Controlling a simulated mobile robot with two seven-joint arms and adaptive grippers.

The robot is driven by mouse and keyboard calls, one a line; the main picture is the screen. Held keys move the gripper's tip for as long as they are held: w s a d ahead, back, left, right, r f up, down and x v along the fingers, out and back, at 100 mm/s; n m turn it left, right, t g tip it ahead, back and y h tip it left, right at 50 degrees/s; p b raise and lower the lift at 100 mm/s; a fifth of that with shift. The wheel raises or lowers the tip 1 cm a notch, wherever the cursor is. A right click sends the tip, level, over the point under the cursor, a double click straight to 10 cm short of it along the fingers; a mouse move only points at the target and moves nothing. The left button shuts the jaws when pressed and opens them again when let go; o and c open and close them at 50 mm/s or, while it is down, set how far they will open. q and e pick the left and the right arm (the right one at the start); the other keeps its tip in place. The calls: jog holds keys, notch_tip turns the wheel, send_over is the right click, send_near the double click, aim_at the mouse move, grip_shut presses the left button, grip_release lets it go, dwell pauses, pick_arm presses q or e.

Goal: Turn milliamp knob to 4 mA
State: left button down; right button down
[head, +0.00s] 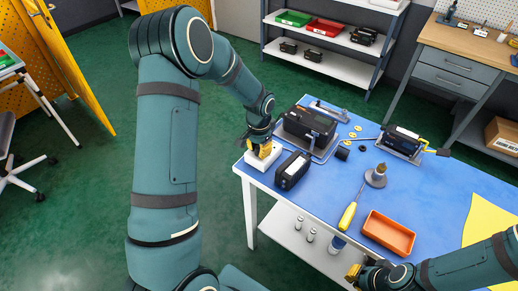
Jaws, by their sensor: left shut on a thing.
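A small white box (252,160) sits at the far left corner of the blue-topped table (330,185). My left gripper (264,152) reaches down onto the top of this box, its yellow fingertips shut on what seems to be the milliamp knob. The fingers hide the knob, and its pointer and scale cannot be read. My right gripper (354,273) is at the bottom of the view near the table's front edge, partly cut off. Its opening cannot be made out.
A black device (292,170) stands right of the white box, with a larger black positioner (308,128) behind. A yellow-handled screwdriver (348,215), a grey cone-shaped part (376,176) and an orange tray (389,233) lie nearer the front. Another black unit (402,140) stands at the back.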

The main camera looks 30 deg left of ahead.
aim_at(259, 148)
pick_arm(q)
jog(key=n, duration=0.5)
jog(key=shift+n, duration=0.4)
jog(key=n, duration=0.4)
jog(key=shift+n, duration=0.7)
jog(key=c, duration=0.7)
grip_release()
notch_tip(259, 148, up, 12)
